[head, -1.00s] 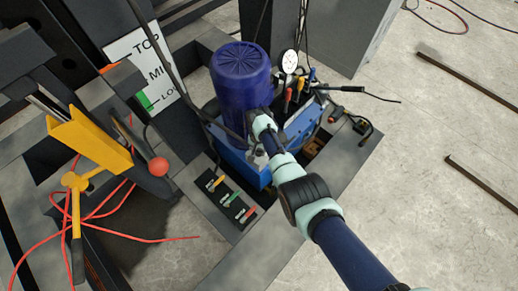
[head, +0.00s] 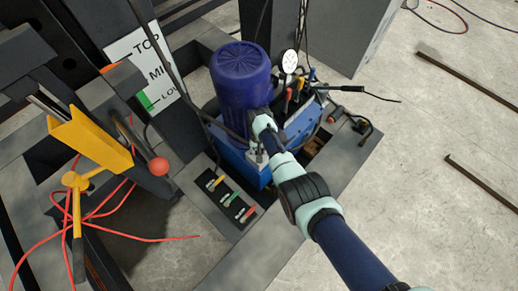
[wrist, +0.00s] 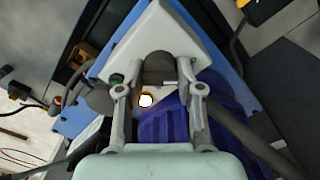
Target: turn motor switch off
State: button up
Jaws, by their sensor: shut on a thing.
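In the wrist view, the fingers of my gripper (wrist: 159,88) stand on either side of a dark rounded knob (wrist: 158,68), which looks like the motor switch, and are shut on it. The knob is at a pale grey box (wrist: 155,30) with a small green button (wrist: 116,79) left of the fingers. The blue ribbed motor (wrist: 165,128) lies close behind the gripper. In the head view, the motor (head: 241,78) stands on the blue power unit, and my arm reaches its lower right side. My wrist hides the switch and fingertips there, and the knob's marking cannot be read.
Yellow, green and red levers (head: 230,199) stand on a panel left of the arm. A round gauge (head: 289,62) and small coloured handles (head: 300,87) are behind it. A red ball knob (head: 159,166) and a yellow bracket (head: 90,143) stand at left. The floor at right is mostly clear.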

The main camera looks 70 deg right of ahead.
jog(key=o, duration=1.2)
notch_tip(320, 180, up, 12)
